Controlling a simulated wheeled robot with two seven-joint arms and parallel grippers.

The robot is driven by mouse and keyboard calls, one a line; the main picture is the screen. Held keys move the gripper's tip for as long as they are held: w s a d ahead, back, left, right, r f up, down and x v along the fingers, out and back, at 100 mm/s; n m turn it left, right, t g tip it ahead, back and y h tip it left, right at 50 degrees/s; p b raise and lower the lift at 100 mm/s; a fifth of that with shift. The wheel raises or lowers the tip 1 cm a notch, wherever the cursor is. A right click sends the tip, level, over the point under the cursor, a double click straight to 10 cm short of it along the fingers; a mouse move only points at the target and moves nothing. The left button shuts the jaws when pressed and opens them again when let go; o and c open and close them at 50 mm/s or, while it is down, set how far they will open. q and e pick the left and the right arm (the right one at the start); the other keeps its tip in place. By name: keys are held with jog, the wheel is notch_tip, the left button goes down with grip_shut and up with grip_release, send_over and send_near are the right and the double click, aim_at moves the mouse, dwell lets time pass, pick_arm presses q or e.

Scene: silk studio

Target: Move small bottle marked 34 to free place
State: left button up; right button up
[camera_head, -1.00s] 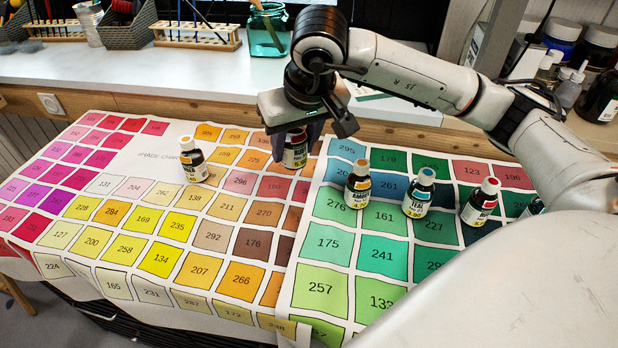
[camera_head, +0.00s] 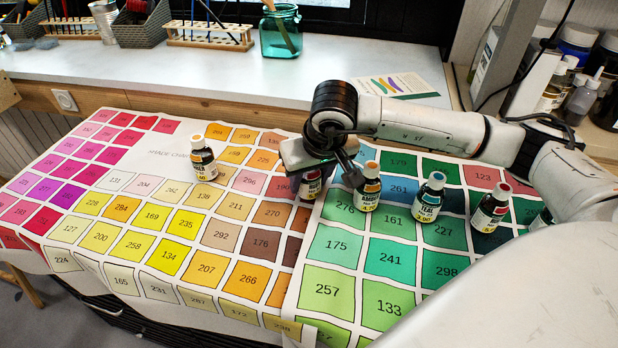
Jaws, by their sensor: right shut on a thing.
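My right gripper (camera_head: 314,170) is shut on a small dark bottle (camera_head: 311,187) with a red-banded label. The bottle is upright above or on the colour chart's 190 area; I cannot tell if it touches. The gripper hides its cap, and I cannot read a 34 on it. An orange-capped bottle (camera_head: 369,190) stands close on its right. A teal-capped bottle (camera_head: 428,198) and a red-capped bottle (camera_head: 491,208) follow to the right. Another orange-capped bottle (camera_head: 203,162) stands alone to the left. My left gripper is out of view.
The numbered silk colour chart (camera_head: 165,221) covers the table, with wide bare areas at left and front. A further bottle (camera_head: 543,222) is partly hidden by my right arm. A glass jar (camera_head: 280,33) and brush racks (camera_head: 209,36) stand on the back counter.

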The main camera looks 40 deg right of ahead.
jog(key=shift+f, duration=0.1)
jog(key=o, duration=1.1)
jog(key=shift+r, duration=0.35)
jog(key=v, duration=1.1)
jog(key=shift+s+r+p, duration=0.2)
jog(key=shift+r+p, duration=0.05)
jog(key=shift+p, duration=0.05)
jog(key=shift+a, duration=0.1)
